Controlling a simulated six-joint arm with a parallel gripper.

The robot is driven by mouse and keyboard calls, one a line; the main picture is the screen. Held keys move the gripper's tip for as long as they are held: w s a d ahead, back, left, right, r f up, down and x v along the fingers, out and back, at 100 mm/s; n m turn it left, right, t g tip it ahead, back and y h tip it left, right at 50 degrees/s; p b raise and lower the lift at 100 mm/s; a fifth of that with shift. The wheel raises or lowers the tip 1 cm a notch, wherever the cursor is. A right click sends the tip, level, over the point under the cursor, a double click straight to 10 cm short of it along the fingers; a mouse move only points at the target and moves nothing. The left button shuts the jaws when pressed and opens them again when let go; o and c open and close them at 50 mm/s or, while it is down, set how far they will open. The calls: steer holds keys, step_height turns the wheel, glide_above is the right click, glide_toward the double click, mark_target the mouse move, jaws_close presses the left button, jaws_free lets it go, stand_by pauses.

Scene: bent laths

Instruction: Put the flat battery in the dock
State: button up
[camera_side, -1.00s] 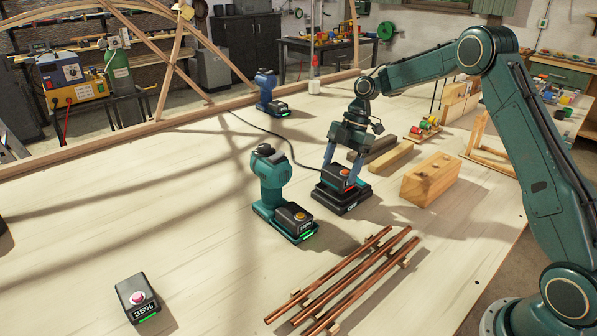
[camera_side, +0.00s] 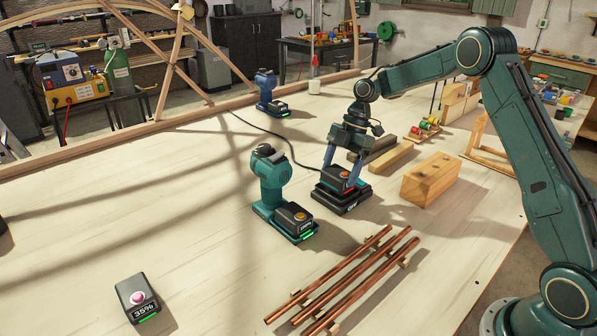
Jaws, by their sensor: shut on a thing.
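The flat battery (camera_side: 341,175) is a dark block with an orange button on top and a red-lit strip on its front. My gripper (camera_side: 342,172) is shut on it, one finger on each side. The battery sits upright at the top of the black dock (camera_side: 341,204), lined up with it and apparently touching. The fingers and the dock's rim hide parts of its sides, so I cannot tell whether it is fully seated.
A teal drill (camera_side: 271,180) with a green-lit battery stands left of the dock. Another battery (camera_side: 137,298) reading 35% lies at front left. Copper-coloured rods (camera_side: 345,280) lie in front, a wooden block (camera_side: 430,180) to the right. A blue drill (camera_side: 266,90) stands behind.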

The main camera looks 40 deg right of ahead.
steer(key=shift+f, duration=0.85)
stand_by(1.2)
steer(key=o, duration=1.3)
steer(key=shift+r, duration=3.5)
steer(key=shift+a+r, duration=0.1)
